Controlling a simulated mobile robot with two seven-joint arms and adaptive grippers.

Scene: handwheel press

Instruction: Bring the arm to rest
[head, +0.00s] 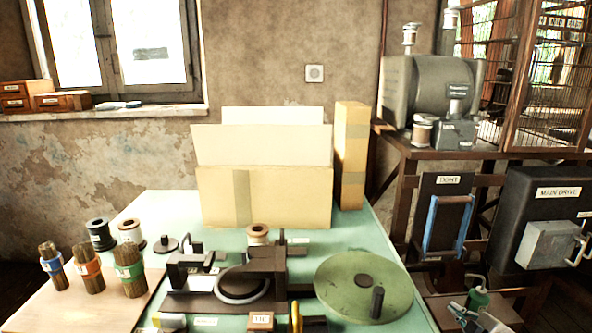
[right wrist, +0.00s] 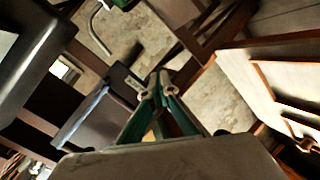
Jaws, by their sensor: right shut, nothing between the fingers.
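My right gripper (head: 470,314) is at the lower right of the head view, in front of the dark stand and apart from the table. In the right wrist view its two green and grey fingers (right wrist: 156,84) come together at the tips, with nothing between them. The black handwheel press (head: 230,285) stands on the green table, left of the gripper. Its round green handwheel (head: 340,275) with a dark upright handle (head: 377,302) is the part nearest the gripper, and a clear gap lies between them. My left gripper is not in view.
An open cardboard box (head: 285,200) stands behind the press. Bundled brushes (head: 132,270) and spools (head: 98,234) are at the left.

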